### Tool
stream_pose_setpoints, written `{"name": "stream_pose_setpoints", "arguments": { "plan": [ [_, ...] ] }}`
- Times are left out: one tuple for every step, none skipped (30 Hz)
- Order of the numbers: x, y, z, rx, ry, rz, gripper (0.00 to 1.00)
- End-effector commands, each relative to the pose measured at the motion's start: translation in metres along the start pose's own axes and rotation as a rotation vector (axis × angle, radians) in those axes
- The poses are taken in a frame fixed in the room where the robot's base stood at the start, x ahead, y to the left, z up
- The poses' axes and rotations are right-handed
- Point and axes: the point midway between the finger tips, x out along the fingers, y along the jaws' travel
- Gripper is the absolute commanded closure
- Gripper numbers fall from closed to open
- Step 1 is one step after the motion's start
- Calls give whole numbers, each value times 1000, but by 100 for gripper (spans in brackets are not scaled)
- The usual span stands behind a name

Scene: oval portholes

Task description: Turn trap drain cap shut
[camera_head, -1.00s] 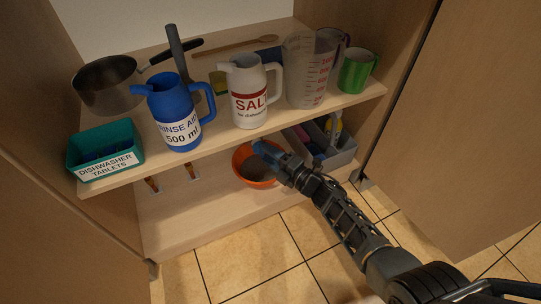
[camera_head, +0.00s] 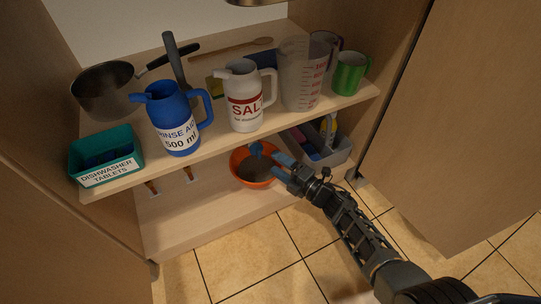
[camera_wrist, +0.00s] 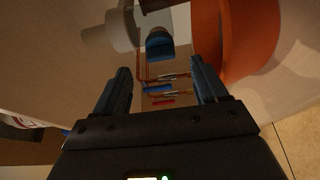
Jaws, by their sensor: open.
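A blue cap (camera_wrist: 160,46) shows in the wrist view beyond my fingertips, roughly midway between them. It sits beside a pale grey pipe body (camera_wrist: 112,32) that looks like the trap. My gripper (camera_wrist: 163,82) is open and empty, with one dark blue finger on each side and a gap to the cap. In the head view my gripper (camera_head: 270,156) is below the shelf, over the orange bucket (camera_head: 240,166). The trap and cap are hidden by the shelf in that view. How far the cap is turned cannot be told.
The orange bucket (camera_wrist: 250,38) is close to the right finger. Copper pipes with a blue handle (camera_wrist: 158,89) and a red handle (camera_wrist: 163,101) lie behind. The shelf (camera_head: 225,148) bears several jugs above my arm. A grey caddy (camera_head: 325,158) stands right of the bucket.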

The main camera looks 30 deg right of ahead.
Motion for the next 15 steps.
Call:
{"name": "stream_pose_setpoints", "arguments": {
  "plan": [
    [-8,2,0,2,-4,-1,28],
    [-12,2,1,2,-3,0,28],
    [-17,2,1,1,-3,0,28],
    [-20,1,1,1,-3,-1,28],
    [-22,1,1,1,-3,-1,28],
    [-25,1,0,1,-2,-1,28],
    [-26,0,0,1,-2,-1,28],
    [-27,0,0,1,-1,0,28],
    [-28,0,0,1,-1,0,28],
    [-28,0,0,1,-1,0,28],
    [-28,0,0,1,0,0,28],
    [-28,0,0,1,0,0,28],
    [-28,0,0,1,0,0,28],
    [-28,0,0,1,0,0,28],
    [-28,0,0,1,0,0,28]
  ]
}}
